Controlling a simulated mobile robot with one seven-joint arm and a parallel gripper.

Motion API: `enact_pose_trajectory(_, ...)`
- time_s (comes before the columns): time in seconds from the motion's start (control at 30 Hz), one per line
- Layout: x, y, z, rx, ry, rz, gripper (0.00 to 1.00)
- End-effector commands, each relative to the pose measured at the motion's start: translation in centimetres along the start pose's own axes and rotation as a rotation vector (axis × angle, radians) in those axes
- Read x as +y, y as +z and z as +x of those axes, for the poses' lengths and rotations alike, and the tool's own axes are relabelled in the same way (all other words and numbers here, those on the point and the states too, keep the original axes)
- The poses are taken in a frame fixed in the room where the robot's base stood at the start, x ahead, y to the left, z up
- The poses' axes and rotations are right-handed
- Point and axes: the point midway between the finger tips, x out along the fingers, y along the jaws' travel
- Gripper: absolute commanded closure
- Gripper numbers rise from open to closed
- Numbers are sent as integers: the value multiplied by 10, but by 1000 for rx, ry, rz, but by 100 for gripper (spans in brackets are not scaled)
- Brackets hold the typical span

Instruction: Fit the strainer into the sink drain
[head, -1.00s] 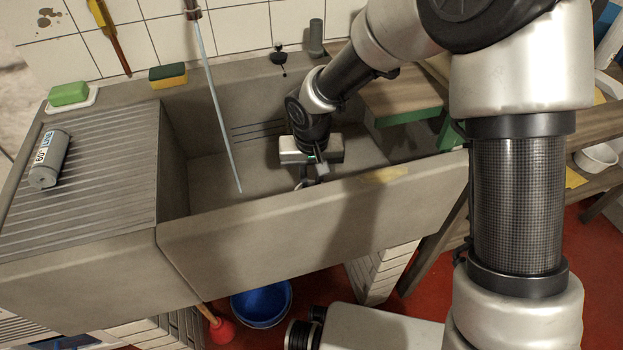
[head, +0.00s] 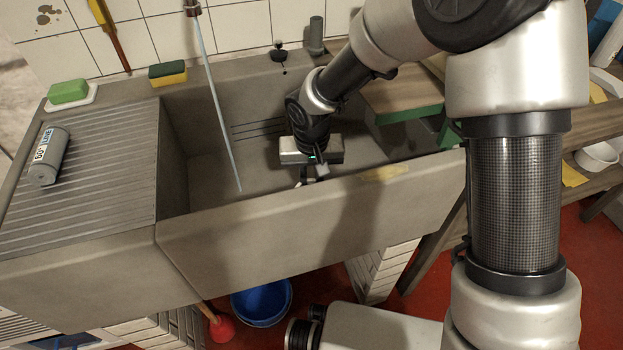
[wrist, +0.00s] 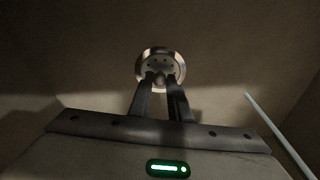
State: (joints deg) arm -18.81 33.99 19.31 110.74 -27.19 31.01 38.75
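The strainer (wrist: 159,64) is a round, shiny metal disc with small holes and a central knob, seen in the wrist view. My gripper (wrist: 160,79) has its two dark fingertips close on either side of the knob, and appears shut on it. In the head view my gripper (head: 308,174) is low inside the grey stone sink (head: 240,235), near its front wall, which hides the fingertips and the strainer's lower part. No separate drain opening shows in either view. I cannot tell whether the strainer sits in the drain or above it.
A thin pale rod (head: 222,120) slants into the sink left of my gripper, and shows in the wrist view (wrist: 275,132). A green-edged wooden board (head: 405,102) spans the sink's right side. A grey cylinder (head: 48,157) lies on the ribbed drainboard (head: 95,190).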

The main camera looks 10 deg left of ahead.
Motion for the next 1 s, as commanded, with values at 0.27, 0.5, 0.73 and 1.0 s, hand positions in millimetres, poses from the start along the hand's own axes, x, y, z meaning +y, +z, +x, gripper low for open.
enact_pose_trajectory(0.27, 0, 0, 0, 0, 0, 0, 62)
enact_pose_trajectory(0.5, 0, -1, -9, 2, 0, 1, 62)
enact_pose_trajectory(0.73, 1, -2, -57, 6, 0, 3, 62)
enact_pose_trajectory(1.0, 0, -2, -123, 5, 0, 2, 62)
